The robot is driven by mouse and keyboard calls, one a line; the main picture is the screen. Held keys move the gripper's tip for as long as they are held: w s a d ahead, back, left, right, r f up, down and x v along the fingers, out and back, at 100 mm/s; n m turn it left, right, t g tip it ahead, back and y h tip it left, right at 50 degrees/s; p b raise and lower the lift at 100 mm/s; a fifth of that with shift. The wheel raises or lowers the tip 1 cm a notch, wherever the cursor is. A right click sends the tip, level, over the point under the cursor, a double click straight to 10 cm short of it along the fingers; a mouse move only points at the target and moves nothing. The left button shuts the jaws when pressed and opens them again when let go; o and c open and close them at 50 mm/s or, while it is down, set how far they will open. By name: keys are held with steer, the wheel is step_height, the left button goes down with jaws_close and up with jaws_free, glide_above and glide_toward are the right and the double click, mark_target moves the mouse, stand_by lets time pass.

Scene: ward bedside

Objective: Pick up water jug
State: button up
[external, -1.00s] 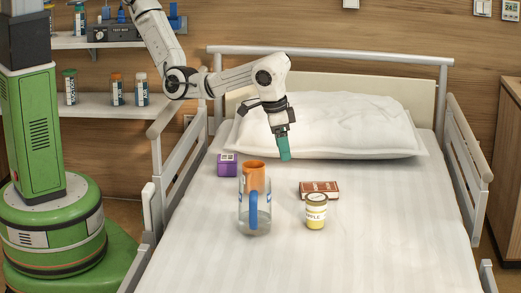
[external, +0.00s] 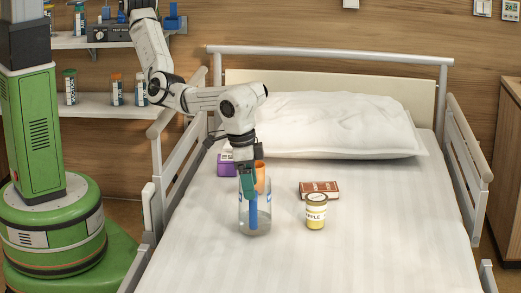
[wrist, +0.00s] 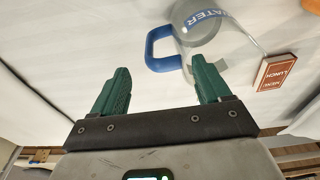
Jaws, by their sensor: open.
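The water jug (external: 263,222) is clear with a blue handle (external: 253,212) and stands upright on the bed. In the wrist view the jug (wrist: 203,30) shows part of its "WATER" label, and its handle (wrist: 153,50) lies just beyond the fingertips, between their lines. My gripper (external: 248,184) points down over the jug's upper part and hides some of it. In the wrist view my gripper (wrist: 160,68) is open with two green fingers and nothing between them. I cannot tell the exact height gap to the handle.
An orange cup (external: 260,178) stands just behind the jug, with a purple box (external: 225,170) to its left. Bed rails (external: 185,160) flank the bed; the front sheet is clear.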

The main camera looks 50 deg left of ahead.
mark_target(254, 210)
steer(key=f, duration=0.2)
steer(key=f+b, duration=0.1)
steer(key=f, duration=0.1)
steer(key=shift+w+d, duration=0.2)
steer(key=shift+w, duration=0.05)
steer(key=shift+c, duration=0.3)
steer(key=shift+r, duration=0.1)
steer(key=c, duration=1.3)
steer(key=shift+r, duration=0.1)
